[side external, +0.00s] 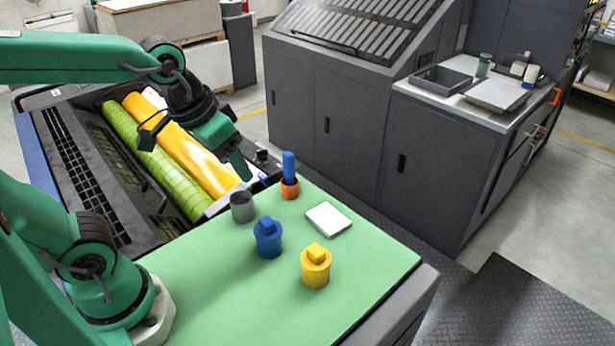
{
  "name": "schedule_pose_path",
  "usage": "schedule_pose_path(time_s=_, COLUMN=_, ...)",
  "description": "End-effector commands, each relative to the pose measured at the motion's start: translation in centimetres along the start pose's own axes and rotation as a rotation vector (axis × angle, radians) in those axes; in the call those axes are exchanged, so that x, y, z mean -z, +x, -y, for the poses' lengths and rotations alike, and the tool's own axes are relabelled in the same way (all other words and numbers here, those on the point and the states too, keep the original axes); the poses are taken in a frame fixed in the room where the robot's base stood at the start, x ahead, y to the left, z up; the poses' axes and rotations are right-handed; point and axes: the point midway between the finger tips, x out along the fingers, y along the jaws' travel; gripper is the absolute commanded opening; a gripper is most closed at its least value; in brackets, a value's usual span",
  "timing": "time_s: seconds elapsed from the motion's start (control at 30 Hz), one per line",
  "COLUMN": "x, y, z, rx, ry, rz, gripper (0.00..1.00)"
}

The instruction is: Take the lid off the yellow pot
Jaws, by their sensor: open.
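The yellow pot (315,272) stands upright at the front right of the green table top. Its yellow lid (316,254), with a block-shaped knob, sits on top of it. My gripper (240,172) is open and empty. It hangs in the air at the back of the table, up and left of the yellow pot and well apart from it. Part of the gripper is seen edge-on, so the gap between its fingers is hard to make out.
On the green table top (215,285) stand a blue lidded pot (268,240), a grey cup (242,206) and an orange cup (290,189) holding a blue-handled tool (288,166). A white tile (328,219) lies behind the yellow pot. The front of the table is clear.

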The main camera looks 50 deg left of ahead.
Motion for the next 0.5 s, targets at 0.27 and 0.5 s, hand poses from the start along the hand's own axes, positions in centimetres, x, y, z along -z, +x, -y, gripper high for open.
schedule_pose_path(time_s=0.27, x=2.3, y=2.9, z=-3.6, rx=-0.016, ry=0.01, rz=0.127, gripper=0.56)
schedule_pose_path(time_s=0.5, x=3.4, y=6.0, z=-7.2, rx=-0.009, ry=0.019, rz=0.231, gripper=0.56)
